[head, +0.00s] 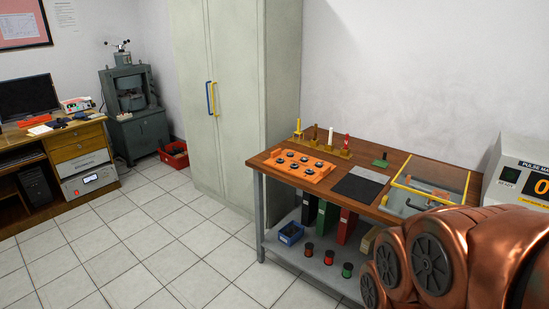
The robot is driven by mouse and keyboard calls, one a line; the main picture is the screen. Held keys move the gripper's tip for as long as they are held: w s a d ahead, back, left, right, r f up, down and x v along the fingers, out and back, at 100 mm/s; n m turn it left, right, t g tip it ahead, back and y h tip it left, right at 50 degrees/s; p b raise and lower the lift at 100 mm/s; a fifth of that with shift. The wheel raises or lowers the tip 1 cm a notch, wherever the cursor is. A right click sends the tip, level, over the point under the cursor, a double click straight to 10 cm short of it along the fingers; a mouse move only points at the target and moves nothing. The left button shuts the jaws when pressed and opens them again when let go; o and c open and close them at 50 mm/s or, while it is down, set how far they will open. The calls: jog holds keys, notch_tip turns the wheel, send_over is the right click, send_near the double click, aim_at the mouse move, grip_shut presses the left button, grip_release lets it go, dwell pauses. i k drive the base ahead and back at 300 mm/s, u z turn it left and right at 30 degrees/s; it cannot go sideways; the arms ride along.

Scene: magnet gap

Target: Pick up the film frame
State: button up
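I cannot make out with certainty which thing is the film frame. On the wooden-topped bench (345,163) lie a flat black square sheet (357,188) and a grey one (372,174) behind it. To their right stands a clear-topped box with yellow edges (398,204), with small items inside too unclear to name. My copper-coloured arm fills the lower right corner and hides the bench's front right part. My gripper is out of view.
An orange tray with several dark round pieces (310,175) sits at the bench's left. Upright coloured pieces in a yellow rack (322,147) stand behind it. A pulse meter (519,180) stands at right. A tall cabinet (235,80) adjoins the bench. Tiled floor (150,235) is clear at left.

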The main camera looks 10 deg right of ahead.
aim_at(382, 163)
jog(key=z, duration=0.15)
jog(key=i, duration=2.45)
